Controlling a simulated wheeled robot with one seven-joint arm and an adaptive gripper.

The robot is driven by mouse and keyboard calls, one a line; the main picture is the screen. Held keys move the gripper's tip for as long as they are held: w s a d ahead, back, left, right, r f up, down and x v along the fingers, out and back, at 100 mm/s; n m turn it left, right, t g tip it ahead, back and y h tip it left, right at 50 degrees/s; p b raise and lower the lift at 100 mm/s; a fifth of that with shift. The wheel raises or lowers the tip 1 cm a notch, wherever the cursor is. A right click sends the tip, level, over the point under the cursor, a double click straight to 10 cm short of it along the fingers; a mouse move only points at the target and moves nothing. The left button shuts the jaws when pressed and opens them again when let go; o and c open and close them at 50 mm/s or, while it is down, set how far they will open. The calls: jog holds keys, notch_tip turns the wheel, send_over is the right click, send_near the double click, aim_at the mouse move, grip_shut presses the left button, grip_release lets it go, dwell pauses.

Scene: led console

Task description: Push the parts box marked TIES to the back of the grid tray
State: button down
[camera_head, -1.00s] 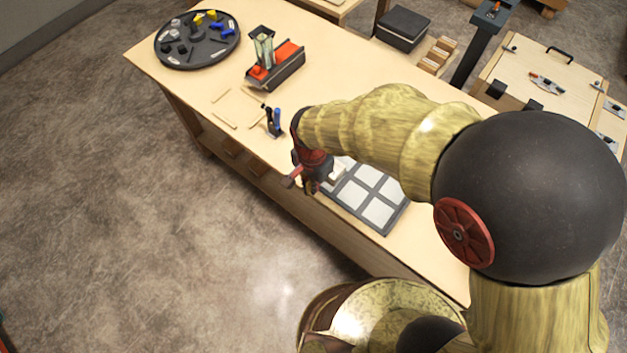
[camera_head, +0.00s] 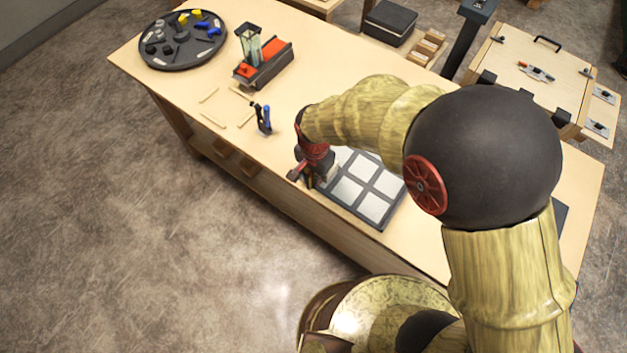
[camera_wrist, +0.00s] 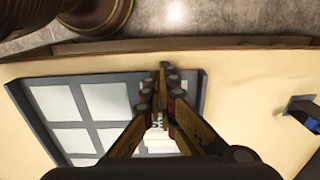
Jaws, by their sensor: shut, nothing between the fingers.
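The dark-framed grid tray (camera_head: 381,226) with pale cells lies on the workbench. It also shows in the wrist view (camera_wrist: 30,108). A small pale box (camera_wrist: 158,138) sits in the tray, seen between my finger links in the wrist view. Only part of its dark lettering shows, so I cannot read its mark. In the head view my wrist and gripper mostly hide it. My gripper (camera_head: 308,180) is shut and empty at the tray's left end, fingers pointing down. In the wrist view its fingertips (camera_wrist: 163,72) meet near the tray's edge. I cannot tell if they touch the box.
A blue-and-black tool (camera_head: 263,118) stands left of the tray, beside several thin wooden sticks (camera_head: 213,119). Farther back are a red-and-grey device (camera_head: 265,68) and a round dark tray (camera_head: 183,58) of parts. The bench's front edge runs close by the grid tray.

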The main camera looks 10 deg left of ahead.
jog(key=w+d, duration=0.2)
jog(key=w, duration=0.3)
jog(key=w+d+p, duration=0.1)
jog(key=w+d, duration=0.1)
jog(key=w, duration=0.4)
jog(key=w+d+p, duration=0.1)
jog(key=w+d, duration=0.1)
jog(key=w, duration=0.3)
jog(key=shift+w+d, duration=0.25)
jog(key=shift+d, duration=0.15)
